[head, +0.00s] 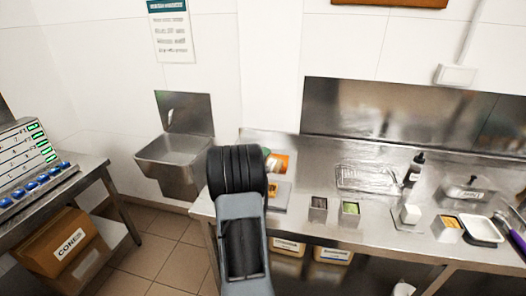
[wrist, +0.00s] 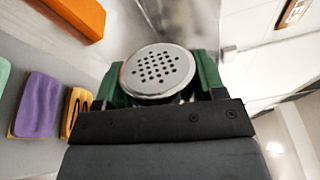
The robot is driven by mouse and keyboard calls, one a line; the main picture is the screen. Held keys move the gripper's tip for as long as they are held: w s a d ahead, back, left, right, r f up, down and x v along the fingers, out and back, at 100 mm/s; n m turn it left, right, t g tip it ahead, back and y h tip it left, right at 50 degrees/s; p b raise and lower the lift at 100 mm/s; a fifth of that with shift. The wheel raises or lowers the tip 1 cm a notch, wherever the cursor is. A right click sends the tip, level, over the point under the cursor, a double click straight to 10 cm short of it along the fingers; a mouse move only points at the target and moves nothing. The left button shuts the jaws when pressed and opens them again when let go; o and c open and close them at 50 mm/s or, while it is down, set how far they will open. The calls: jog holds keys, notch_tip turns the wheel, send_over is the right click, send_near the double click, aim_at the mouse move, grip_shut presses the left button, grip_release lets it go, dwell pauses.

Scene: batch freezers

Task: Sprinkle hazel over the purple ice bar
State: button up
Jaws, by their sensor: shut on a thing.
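My gripper (wrist: 160,82) is shut on a shaker (wrist: 157,70) with a round, grey, perforated lid, held between its green fingers. The lid faces the wrist camera; no label on the shaker shows, so I cannot tell that it is the hazel. The purple ice bar (wrist: 38,105) lies at the left of the wrist view, apart from the shaker. It sits between a mint green bar (wrist: 3,78) and an orange bar with dark stripes (wrist: 76,108). In the head view my arm hides the gripper, the shaker and the purple bar.
A larger orange block (wrist: 75,14) lies at the top left of the wrist view. On the steel counter (head: 330,222) in the head view stand small open containers (head: 350,213), a dark bottle (head: 414,168) and a white tray (head: 482,230). A sink (head: 178,150) is left of my arm.

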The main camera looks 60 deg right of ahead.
notch_tip(320, 180, down, 5)
jog(key=n+p, duration=0.1)
jog(key=n, duration=0.3)
jog(key=shift+r+n, duration=0.1)
jog(key=shift+n, duration=0.3)
jog(key=n, duration=0.1)
jog(key=f+n+p, duration=0.1)
jog(key=n, duration=0.1)
jog(key=shift+w+f+n+p, duration=0.1)
jog(key=shift+f+n+p, duration=0.1)
jog(key=shift+n+p, duration=0.1)
jog(key=shift+a, duration=0.1)
